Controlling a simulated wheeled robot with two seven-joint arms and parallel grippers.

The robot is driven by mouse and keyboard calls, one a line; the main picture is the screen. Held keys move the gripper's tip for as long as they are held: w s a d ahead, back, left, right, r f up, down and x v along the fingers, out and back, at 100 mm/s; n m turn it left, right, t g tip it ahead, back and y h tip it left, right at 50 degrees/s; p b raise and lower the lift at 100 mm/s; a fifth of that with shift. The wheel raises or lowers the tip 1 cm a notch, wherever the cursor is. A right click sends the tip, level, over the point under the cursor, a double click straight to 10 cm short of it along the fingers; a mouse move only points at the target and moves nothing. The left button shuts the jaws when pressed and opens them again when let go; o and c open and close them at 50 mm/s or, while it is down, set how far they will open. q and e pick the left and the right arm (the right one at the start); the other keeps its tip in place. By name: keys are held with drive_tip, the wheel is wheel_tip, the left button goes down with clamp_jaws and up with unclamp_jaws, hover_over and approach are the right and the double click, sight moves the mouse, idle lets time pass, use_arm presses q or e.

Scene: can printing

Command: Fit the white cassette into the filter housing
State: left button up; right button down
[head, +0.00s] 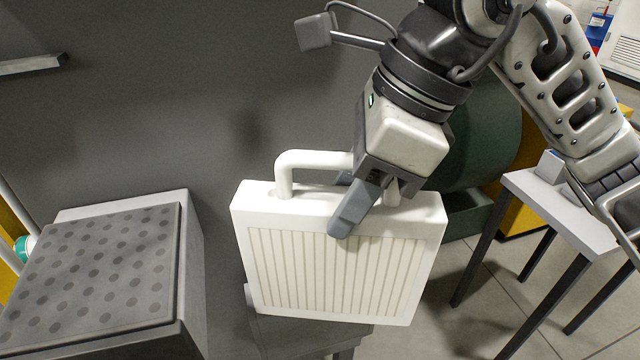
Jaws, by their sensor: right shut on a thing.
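The white cassette (335,268) is a flat box with a ribbed cream front and a white loop handle (312,160) on top. It hangs slightly tilted in the middle of the head view. My right gripper (352,205) comes down from the upper right and is shut on the handle near its right end. One finger lies in front of the cassette's upper face, and the other is mostly hidden behind it. I cannot make out the filter housing for certain. My left gripper is not in view.
A pale box with a dark, dotted top (95,265) stands at the left. A large dark grey panel (180,90) fills the back. A low grey stand (290,335) is partly hidden below the cassette. A white-topped table (570,215) stands at the right, with open floor before it.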

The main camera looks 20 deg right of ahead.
drive_tip(key=w+p, duration=0.1)
drive_tip(key=w, duration=0.7)
wheel_tip(320, 180, down, 8)
drive_tip(key=w, duration=0.1)
drive_tip(key=shift+a+r, duration=0.15)
drive_tip(key=shift+r, duration=0.1)
drive_tip(key=c, duration=1.2)
unclamp_jaws()
drive_tip(key=o, duration=0.3)
use_arm(q)
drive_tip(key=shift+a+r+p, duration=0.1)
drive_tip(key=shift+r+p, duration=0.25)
drive_tip(key=shift+p, duration=0.05)
use_arm(e)
drive_tip(key=shift+o, duration=0.2)
drive_tip(key=v, duration=1.2)
drive_tip(key=shift+r, duration=0.25)
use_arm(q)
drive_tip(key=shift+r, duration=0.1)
use_arm(e)
drive_tip(key=shift+s, duration=0.1)
